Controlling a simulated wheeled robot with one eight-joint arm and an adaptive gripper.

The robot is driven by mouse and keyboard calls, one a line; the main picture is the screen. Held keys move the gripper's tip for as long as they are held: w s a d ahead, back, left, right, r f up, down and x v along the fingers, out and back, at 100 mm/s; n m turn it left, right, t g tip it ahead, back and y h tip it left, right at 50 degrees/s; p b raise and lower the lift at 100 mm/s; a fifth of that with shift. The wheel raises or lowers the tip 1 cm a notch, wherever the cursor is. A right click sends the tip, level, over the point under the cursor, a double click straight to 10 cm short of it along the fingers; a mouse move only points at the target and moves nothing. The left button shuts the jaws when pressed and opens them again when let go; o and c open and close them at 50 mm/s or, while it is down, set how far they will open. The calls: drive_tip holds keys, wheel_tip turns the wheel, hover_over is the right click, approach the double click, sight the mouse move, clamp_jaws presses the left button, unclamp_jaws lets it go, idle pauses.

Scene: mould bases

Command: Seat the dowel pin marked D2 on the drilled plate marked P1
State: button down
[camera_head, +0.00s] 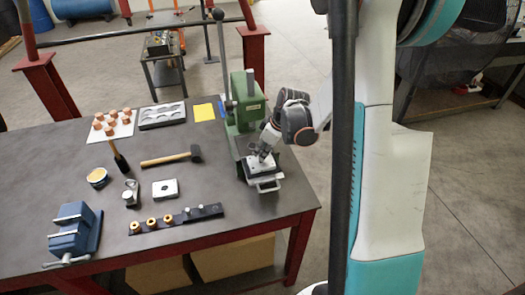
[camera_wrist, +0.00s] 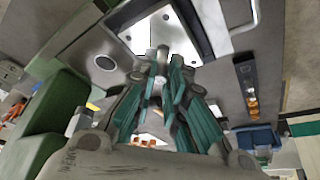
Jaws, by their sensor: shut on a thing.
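My gripper (camera_wrist: 163,78) is shut on a grey dowel pin (camera_wrist: 162,55), which sticks out beyond the teal fingers in the wrist view. In the head view my gripper (camera_head: 262,154) is low over a pale drilled plate (camera_head: 258,170) at the green press, near the table's right end. The same plate (camera_wrist: 190,42) lies beyond the pin in the wrist view. The pin is close to the plate, but I cannot tell whether it touches it or is in a hole. I cannot read the marks on the pin or plate.
The green press (camera_head: 243,98) stands close behind my gripper. A metal handle (camera_head: 267,186) juts out in front of the plate. A dark rack (camera_head: 176,219) with brass pieces and small pins, a square plate (camera_head: 165,189), a mallet (camera_head: 172,158) and a blue vise (camera_head: 74,229) lie to the left.

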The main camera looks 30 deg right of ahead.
drive_tip(key=shift+f, duration=0.25)
idle(0.3)
drive_tip(key=c, duration=1.5)
unclamp_jaws()
drive_tip(key=shift+c, duration=0.2)
drive_tip(key=shift+r, duration=0.1)
